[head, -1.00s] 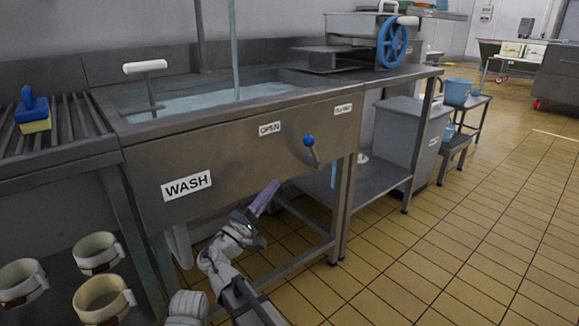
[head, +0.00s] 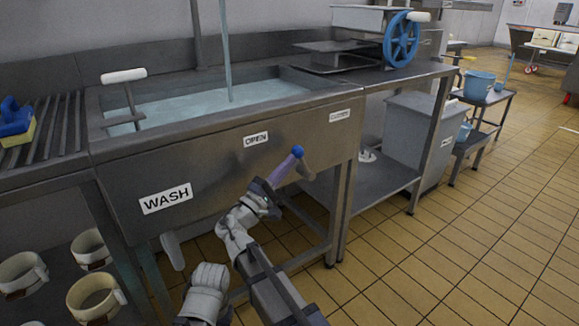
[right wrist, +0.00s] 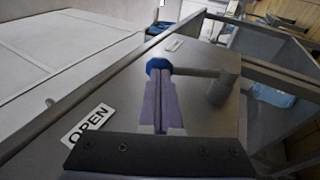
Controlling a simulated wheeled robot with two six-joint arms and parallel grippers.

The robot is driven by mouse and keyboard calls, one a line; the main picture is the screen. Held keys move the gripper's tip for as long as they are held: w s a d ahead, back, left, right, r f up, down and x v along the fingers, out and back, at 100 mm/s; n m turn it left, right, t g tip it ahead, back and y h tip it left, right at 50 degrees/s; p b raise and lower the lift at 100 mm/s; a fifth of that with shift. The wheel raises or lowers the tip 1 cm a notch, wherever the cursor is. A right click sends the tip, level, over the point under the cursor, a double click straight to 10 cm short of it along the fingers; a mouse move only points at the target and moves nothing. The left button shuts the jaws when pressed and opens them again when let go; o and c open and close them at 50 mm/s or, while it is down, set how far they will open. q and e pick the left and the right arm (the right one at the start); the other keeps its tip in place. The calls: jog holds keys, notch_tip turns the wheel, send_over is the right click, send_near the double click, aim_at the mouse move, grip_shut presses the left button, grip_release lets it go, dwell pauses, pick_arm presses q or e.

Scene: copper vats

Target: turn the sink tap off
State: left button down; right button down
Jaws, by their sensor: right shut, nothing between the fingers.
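The sink tap's lever has a blue knob (head: 298,151) and sits on the steel sink's (head: 130,188) front panel. The knob is nearer the OPEN label (head: 256,139) than the lever's pivot is; a second label (head: 340,116) is further right. Water (head: 225,50) runs down into the filled basin. My right gripper (head: 285,166) is shut and empty, its purple fingertips at the knob. In the right wrist view the fingers (right wrist: 160,80) overlap the blue knob (right wrist: 157,64), and the lever runs right to its pivot (right wrist: 222,86). I cannot tell if they touch. My left gripper is out of view.
A white-handled lever (head: 124,77) stands at the basin's left. A blue wheel (head: 401,39) is on the counter at right. A grey bin (head: 415,130) is under the counter. Tiled floor is free at right.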

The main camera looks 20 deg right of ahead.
aim_at(301, 148)
dwell(0.3)
jog(key=d+r+g+y+p, duration=0.1)
jog(key=p, duration=0.3)
jog(key=w+d+r+m+g+y+p, duration=0.1)
jog(key=r+y+p, duration=0.1)
jog(key=p, duration=0.3)
jog(key=d+r+g+y+p, duration=0.1)
jog(key=d+p, duration=0.1)
jog(key=p, duration=0.3)
jog(key=shift+w+d+r, duration=0.1)
jog(key=shift+w+r, duration=0.15)
jog(key=shift+r, duration=0.05)
jog(key=w+d+f+m+g+y+p, duration=0.1)
jog(key=w+d+g+y+p, duration=0.2)
jog(key=d+y+p, duration=0.4)
jog(key=d+p, duration=0.1)
jog(key=p, duration=0.4)
jog(key=shift+f+m+p, duration=0.15)
jog(key=shift+m+p, duration=0.15)
jog(key=shift+d, duration=0.2)
jog(key=shift+s, duration=0.1)
